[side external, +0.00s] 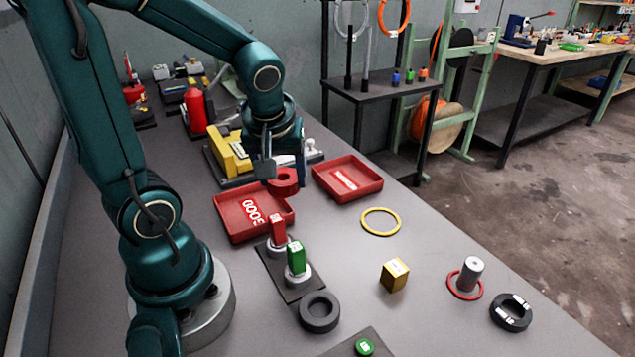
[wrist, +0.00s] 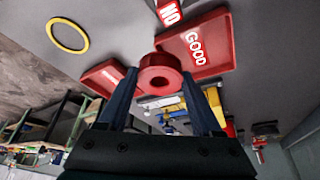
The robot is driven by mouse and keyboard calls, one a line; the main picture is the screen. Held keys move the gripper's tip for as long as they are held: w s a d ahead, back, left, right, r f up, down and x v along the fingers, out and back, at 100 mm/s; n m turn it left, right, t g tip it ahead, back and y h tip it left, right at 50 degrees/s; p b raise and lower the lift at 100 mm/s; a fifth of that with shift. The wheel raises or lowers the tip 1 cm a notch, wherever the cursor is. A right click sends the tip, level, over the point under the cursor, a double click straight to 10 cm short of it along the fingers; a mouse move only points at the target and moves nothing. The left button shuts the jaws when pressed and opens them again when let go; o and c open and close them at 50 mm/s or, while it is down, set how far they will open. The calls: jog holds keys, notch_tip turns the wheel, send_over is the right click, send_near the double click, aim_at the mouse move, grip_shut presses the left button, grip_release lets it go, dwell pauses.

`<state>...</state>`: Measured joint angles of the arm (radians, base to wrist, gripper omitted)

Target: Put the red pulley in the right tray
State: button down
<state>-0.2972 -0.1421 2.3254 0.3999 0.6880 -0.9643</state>
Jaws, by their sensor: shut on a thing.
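The red pulley (side external: 285,183) is a thick ring with a centre hole. My gripper (side external: 284,172) is shut on it and holds it above the table, near the gap between the two trays. In the wrist view the pulley (wrist: 160,73) sits between my fingertips (wrist: 161,86). The left red tray (side external: 229,231) has a "GOOD" label on its floor and looks empty. The right red tray (side external: 369,188) also has a white label, too small to read, and looks empty. Both trays, the GOOD one (wrist: 214,60) and the other (wrist: 98,75), show in the wrist view.
A red block (side external: 277,229) and a green block (side external: 296,256) stand on a dark plate in front of the GOOD tray. A yellow ring (side external: 381,221) lies near the right tray. A yellow machine (side external: 232,157) stands behind. A black ring (side external: 319,312) and yellow cube (side external: 394,275) are nearer.

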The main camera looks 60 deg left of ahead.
jog(key=n, duration=0.2)
jog(key=n+g, duration=0.4)
jog(key=n, duration=0.5)
send_over(252, 212)
jog(key=d, duration=0.1)
jog(key=f, duration=0.1)
jog(key=shift+w+d+f, duration=0.1)
jog(key=shift+w+f, duration=0.05)
jog(key=shift+f, duration=1.85)
jog(key=shift+w+d+f, duration=0.1)
jog(key=shift+f, duration=1.9)
jog(key=shift+f, duration=0.15)
jog(key=shift+c, duration=0.3)
grip_release()
